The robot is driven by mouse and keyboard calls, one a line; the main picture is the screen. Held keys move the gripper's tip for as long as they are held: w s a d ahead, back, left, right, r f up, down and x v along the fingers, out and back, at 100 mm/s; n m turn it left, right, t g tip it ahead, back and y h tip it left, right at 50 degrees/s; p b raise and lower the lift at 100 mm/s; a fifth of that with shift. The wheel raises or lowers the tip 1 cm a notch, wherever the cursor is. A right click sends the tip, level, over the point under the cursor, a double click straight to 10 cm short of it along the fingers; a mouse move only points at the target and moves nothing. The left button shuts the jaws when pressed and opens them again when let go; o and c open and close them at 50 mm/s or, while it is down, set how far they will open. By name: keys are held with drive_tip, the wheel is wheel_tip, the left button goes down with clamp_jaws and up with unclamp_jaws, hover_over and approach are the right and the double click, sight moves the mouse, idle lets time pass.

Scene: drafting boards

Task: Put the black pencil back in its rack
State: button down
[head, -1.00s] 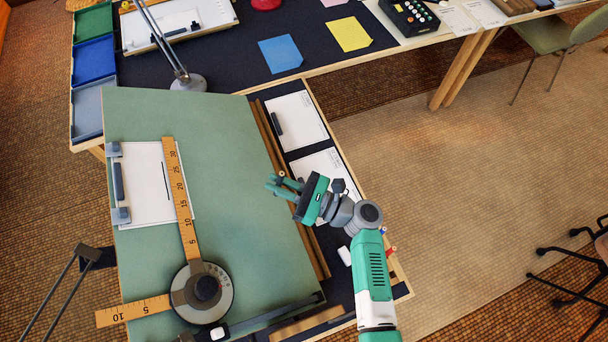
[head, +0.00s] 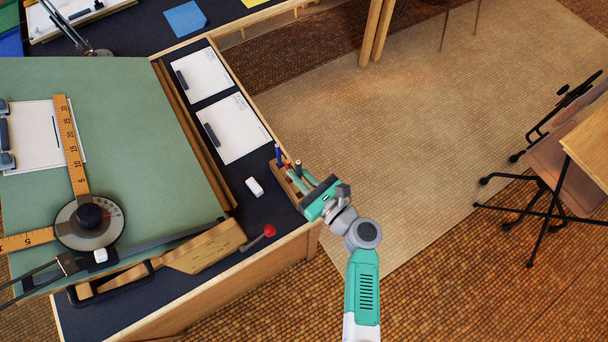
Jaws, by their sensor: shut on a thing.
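The black pencil (head: 298,168) stands roughly upright, with its pale tip at the top, at the fingers of my gripper (head: 301,181). My gripper is shut on it, at the right edge of the dark side table. The wooden rack (head: 282,187) is directly below and beside the gripper. A blue pencil (head: 278,153) stands at the rack's far end, with a red one (head: 288,171) nearer the gripper. My gripper hides part of the rack and the pencil's lower end, so I cannot tell whether the pencil is in a hole or above it.
A white eraser (head: 254,187) lies left of the rack. A red-knobbed item (head: 262,236) and a wooden piece (head: 207,247) lie nearer. Two paper sheets (head: 235,128) lie farther back. The green drafting board (head: 130,130) with its ruler arm fills the left.

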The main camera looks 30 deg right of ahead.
drive_tip(key=shift+f+b, duration=3.25)
drive_tip(key=shift+f, duration=0.4)
drive_tip(key=shift+f+b, duration=0.4)
drive_tip(key=shift+f, duration=0.1)
drive_tip(key=c, duration=1.4)
unclamp_jaws()
drive_tip(key=shift+s, duration=0.1)
drive_tip(key=p+v, duration=0.2)
drive_tip(key=v, duration=0.5)
drive_tip(key=shift+s+d+r, duration=0.1)
drive_tip(key=shift+s+d, duration=0.1)
drive_tip(key=shift+s, duration=0.2)
